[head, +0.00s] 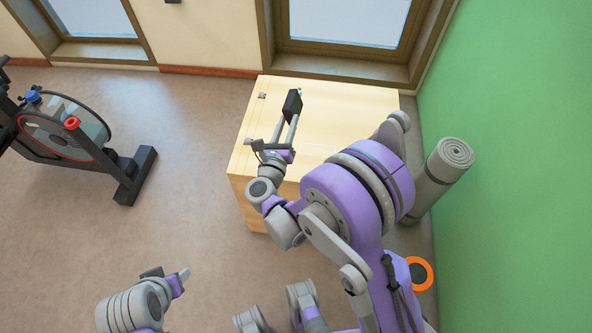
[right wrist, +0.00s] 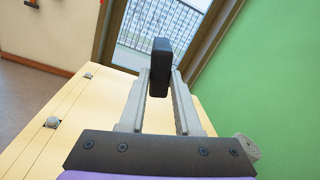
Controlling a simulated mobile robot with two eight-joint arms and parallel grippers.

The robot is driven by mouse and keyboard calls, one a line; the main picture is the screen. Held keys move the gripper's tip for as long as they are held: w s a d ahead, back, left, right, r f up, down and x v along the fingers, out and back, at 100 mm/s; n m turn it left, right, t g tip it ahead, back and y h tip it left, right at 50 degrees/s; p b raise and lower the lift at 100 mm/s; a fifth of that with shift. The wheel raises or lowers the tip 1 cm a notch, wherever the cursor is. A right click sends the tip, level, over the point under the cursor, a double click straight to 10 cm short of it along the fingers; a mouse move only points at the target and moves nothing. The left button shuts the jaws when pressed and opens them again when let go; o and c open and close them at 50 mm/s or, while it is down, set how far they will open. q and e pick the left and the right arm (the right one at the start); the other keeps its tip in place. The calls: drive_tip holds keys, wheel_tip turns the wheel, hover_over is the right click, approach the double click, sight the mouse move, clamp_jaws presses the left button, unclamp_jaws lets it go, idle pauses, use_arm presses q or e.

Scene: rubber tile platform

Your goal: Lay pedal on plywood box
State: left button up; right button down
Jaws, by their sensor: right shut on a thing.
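The plywood box (head: 338,113) is a pale wooden box standing under the window, with small metal fittings on its top near the left edge. My right gripper (head: 291,117) reaches over the box's top and is shut on the pedal (head: 292,104), a small dark block. In the right wrist view the pedal (right wrist: 161,67) stands out between the fingertips, and the box top (right wrist: 88,100) lies beneath. I cannot tell how far the pedal is above the top. My left gripper (head: 170,277) is at the lower left, away from the box; its finger opening is unclear.
An exercise bike (head: 65,130) stands at the left. A rolled grey mat (head: 440,175) leans by the green wall to the right of the box. An orange ring-shaped thing (head: 427,274) is at the lower right. The floor between bike and box is clear.

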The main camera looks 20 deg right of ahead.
drive_tip(key=s+f+m+g+h+b, duration=0.1)
drive_tip(key=f+m+b, duration=0.1)
drive_tip(key=f+b, duration=0.1)
drive_tip(key=s+f+m+g+h+b, duration=0.1)
drive_tip(key=f+m+g+h+b, duration=0.1)
drive_tip(key=f, duration=0.4)
drive_tip(key=s+f+m+g+h+b, duration=0.1)
drive_tip(key=f+m+g+b, duration=0.1)
drive_tip(key=f+m+b, duration=0.1)
drive_tip(key=shift+s+d+f+m+b, duration=0.15)
drive_tip(key=shift+f+m, duration=0.1)
drive_tip(key=shift+f, duration=0.35)
drive_tip(key=shift+d+f+m+b, duration=0.15)
drive_tip(key=shift+f+m, duration=0.1)
drive_tip(key=shift+f, duration=0.3)
use_arm(q)
wheel_tip(320, 180, down, 17)
drive_tip(key=w+b, duration=0.1)
drive_tip(key=b, duration=0.3)
drive_tip(key=shift+w+g, duration=0.25)
drive_tip(key=shift+g, duration=0.15)
use_arm(e)
drive_tip(key=shift+f, duration=2.95)
use_arm(q)
drive_tip(key=shift+f+b, duration=0.2)
drive_tip(key=shift+b, duration=0.2)
use_arm(e)
drive_tip(key=shift+f, duration=0.3)
drive_tip(key=c, duration=0.5)
unclamp_jaws()
